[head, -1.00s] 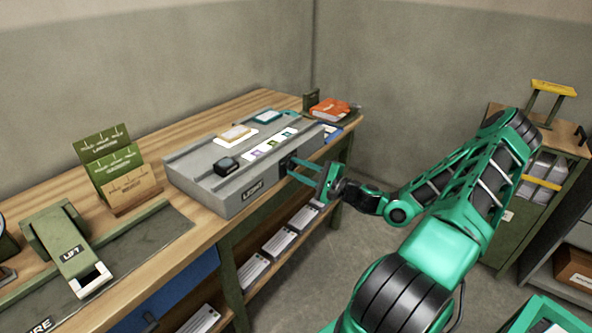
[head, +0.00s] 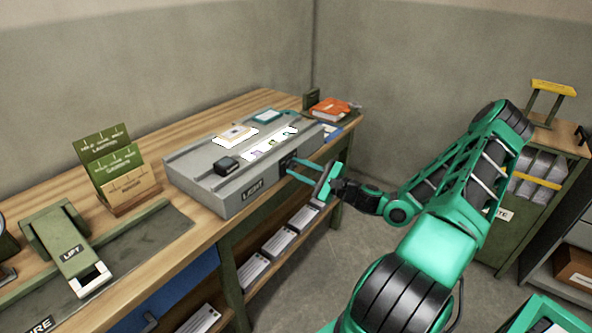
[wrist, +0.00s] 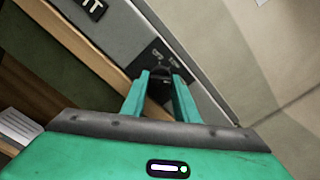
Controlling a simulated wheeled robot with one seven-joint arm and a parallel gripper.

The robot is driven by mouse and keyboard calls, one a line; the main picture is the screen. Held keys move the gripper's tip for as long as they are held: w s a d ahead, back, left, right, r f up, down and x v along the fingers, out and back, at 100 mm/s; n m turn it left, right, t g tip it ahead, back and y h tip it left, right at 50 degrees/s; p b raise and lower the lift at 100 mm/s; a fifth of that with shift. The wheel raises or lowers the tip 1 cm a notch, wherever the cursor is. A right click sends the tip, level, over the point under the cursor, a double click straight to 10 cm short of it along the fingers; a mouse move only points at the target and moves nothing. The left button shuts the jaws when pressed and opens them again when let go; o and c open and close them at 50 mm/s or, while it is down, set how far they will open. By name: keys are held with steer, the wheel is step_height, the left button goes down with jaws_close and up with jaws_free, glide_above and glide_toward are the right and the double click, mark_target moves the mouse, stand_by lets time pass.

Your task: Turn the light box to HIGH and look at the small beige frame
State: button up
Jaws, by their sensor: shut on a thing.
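The grey light box (head: 215,190) stands on the wooden bench, its front marked LIGHT. The small beige frame (head: 235,133) lies on its top on a bright white patch. My gripper (head: 292,168) reaches to the box's front face, right of the label. In the wrist view, my gripper (wrist: 160,80) is shut on a dark knob (wrist: 161,71) on a black plate (wrist: 150,57) with small lettering. The fingers partly hide the knob, and its setting is too small to read.
A black block (head: 226,166), a strip of slides (head: 271,144) and a teal frame (head: 268,115) are also on the box. An orange item (head: 330,107) lies behind it. Green card holders (head: 115,165) stand left. The floor in front is clear.

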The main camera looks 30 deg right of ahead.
steer(key=shift+d+f, duration=0.2)
steer(key=o, duration=0.9)
steer(key=shift+o, duration=0.7)
steer(key=shift+a+r, duration=0.1)
steer(key=v, duration=1)
steer(key=shift+s, duration=0.35)
